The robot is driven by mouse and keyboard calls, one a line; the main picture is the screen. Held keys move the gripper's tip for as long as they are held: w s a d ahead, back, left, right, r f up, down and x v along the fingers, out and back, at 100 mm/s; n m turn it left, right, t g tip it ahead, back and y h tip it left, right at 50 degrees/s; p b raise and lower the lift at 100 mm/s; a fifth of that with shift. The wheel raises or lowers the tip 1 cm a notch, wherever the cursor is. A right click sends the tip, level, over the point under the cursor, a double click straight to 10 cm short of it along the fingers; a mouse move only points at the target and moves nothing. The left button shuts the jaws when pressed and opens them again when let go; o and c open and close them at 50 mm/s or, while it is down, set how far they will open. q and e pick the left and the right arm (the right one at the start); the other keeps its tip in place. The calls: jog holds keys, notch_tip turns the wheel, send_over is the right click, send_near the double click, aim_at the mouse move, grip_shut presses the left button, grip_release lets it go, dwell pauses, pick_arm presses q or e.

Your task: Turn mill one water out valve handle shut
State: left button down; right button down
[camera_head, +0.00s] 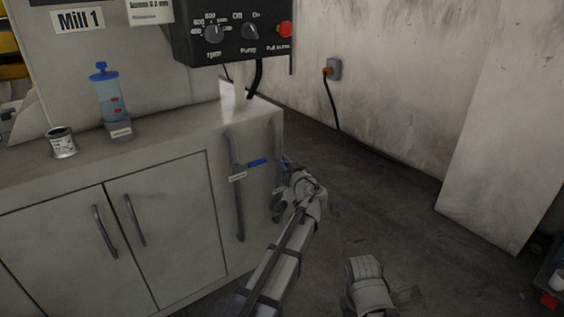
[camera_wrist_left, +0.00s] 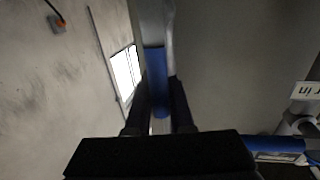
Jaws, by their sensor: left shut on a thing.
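Two grey pipes run down the end of the mill cabinet. The near pipe (camera_head: 236,190) carries a blue handle (camera_head: 257,163) that points sideways; this handle also shows at the lower right of the left wrist view (camera_wrist_left: 275,145), by a label ending in "r in". The far pipe's blue handle, the water out valve handle (camera_head: 286,161), is mostly hidden by my left gripper (camera_head: 291,184) in the head view. In the left wrist view the water out handle (camera_wrist_left: 154,70) lies between the fingers, which are shut on it.
The white cabinet (camera_head: 170,240) has two doors with bar handles. On its top stand a tin (camera_head: 62,143) and a blue-capped clear cylinder (camera_head: 112,100). A dark control box (camera_head: 235,35) hangs above. Open floor lies to the right, before a wall pillar (camera_head: 505,130).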

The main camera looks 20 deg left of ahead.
pick_arm(q)
jog(key=shift+w, duration=0.1)
jog(key=shift+w+d+m, duration=0.4)
jog(key=shift+w+m, duration=0.05)
jog(key=shift+m, duration=0.55)
jog(key=w+d+f+m+g+b, duration=0.3)
jog(key=f+m, duration=0.4)
jog(key=m, duration=0.6)
jog(key=shift+w+d+f+m+g+y, duration=0.15)
jog(key=shift+w+f+m+g+y, duration=0.2)
jog(key=shift+w, duration=0.2)
jog(key=shift+b, duration=0.3)
